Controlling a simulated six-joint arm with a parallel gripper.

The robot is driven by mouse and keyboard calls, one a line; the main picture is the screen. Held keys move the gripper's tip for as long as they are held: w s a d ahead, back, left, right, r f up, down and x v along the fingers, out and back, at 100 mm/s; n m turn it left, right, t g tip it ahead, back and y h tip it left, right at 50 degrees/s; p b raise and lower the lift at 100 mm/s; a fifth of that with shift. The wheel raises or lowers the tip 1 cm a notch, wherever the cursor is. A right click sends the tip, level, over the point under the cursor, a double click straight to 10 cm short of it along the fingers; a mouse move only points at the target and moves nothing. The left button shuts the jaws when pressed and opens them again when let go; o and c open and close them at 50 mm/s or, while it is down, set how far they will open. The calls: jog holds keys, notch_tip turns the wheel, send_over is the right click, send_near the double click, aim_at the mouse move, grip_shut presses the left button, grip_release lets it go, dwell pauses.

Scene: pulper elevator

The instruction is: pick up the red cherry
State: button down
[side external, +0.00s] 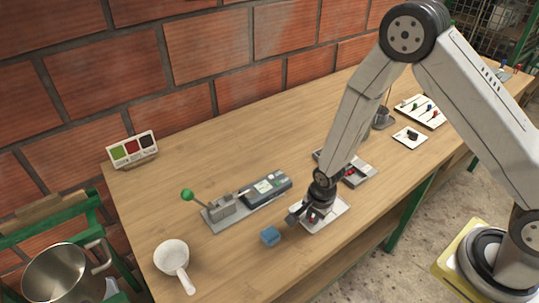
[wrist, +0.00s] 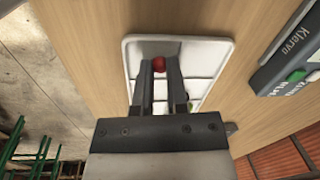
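The red cherry (wrist: 159,64) shows in the wrist view between the two fingertips of my gripper (wrist: 160,68), near one end of a white compartmented tray (wrist: 218,46). The fingers are apart by about the cherry's width. I cannot tell whether both press on it. In the side view my gripper (side external: 312,216) points down at the white tray (side external: 338,213), low over its left part. There a small bit of red shows by the fingers, and the gripper hides much of the tray.
A blue block (side external: 270,236) lies just left of the tray. A grey device with a green-knobbed lever (side external: 222,208) stands behind it. A white handled cup (side external: 172,258) is at the front left. A colour card (side external: 132,149) stands at the wall. Bare wood lies between them.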

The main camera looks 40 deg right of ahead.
dwell(0.7)
notch_tip(320, 180, up, 10)
dwell(0.8)
